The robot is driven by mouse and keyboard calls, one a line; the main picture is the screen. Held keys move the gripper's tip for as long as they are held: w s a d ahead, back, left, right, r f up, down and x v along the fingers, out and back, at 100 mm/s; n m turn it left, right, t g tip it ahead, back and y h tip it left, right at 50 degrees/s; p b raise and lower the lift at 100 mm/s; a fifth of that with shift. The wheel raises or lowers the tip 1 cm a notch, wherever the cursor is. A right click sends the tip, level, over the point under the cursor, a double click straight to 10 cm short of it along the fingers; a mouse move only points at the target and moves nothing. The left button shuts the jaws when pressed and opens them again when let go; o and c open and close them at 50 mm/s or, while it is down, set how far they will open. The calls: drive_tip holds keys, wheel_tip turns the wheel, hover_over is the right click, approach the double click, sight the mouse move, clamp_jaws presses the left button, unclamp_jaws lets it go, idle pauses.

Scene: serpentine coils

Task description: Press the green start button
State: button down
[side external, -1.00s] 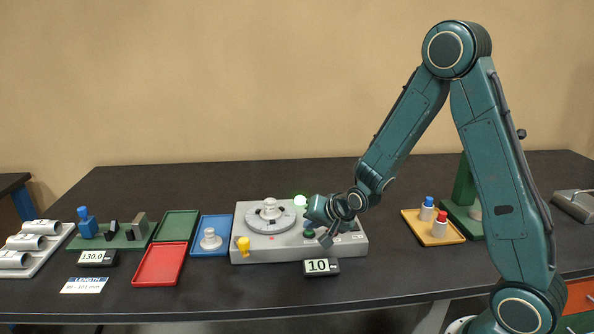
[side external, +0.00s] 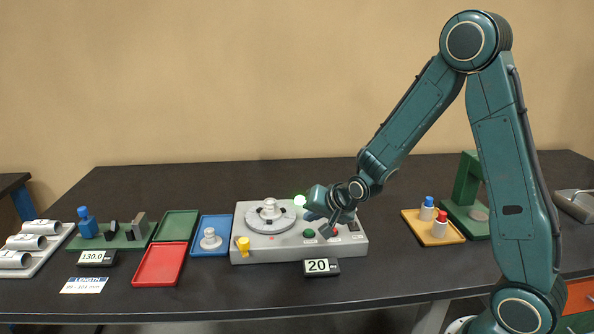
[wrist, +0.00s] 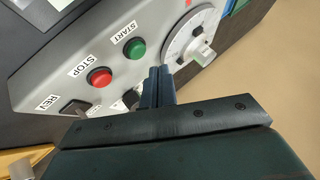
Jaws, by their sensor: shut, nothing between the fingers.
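The green start button (side external: 309,234) is a dome on the front of the grey machine (side external: 262,254). In the wrist view the green button (wrist: 134,48) sits beside a START label, with the red STOP button (wrist: 99,77) to its lower left. My gripper (side external: 326,231) is shut and empty, just right of the green button in the side view. In the wrist view the shut fingertips (wrist: 160,72) are below and right of the green button, apart from it in the picture. Their height above the panel is hard to judge.
A display (side external: 321,267) in front reads 20. Red (side external: 160,265), green (side external: 176,225) and blue (side external: 211,248) trays lie left. An orange tray (side external: 433,229) with two capped pieces lies right.

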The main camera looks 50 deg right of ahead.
sight(312, 233)
drive_tip(key=shift+r, duration=1.9)
drive_tip(key=s+a+r+n+g, duration=0.1)
drive_tip(key=s+a+r+n, duration=0.1)
drive_tip(key=s, duration=0.7)
drive_tip(key=s+a+r+n+g+y, duration=0.1)
drive_tip(key=s+a+r+n, duration=0.2)
drive_tip(key=s, duration=0.6)
drive_tip(key=s+a+r+n+g, duration=0.1)
drive_tip(key=s+a+r+n, duration=0.2)
drive_tip(key=s+r+n, duration=0.2)
drive_tip(key=s+r, duration=0.2)
drive_tip(key=s, duration=0.2)
drive_tip(key=shift+r+n, duration=0.4)
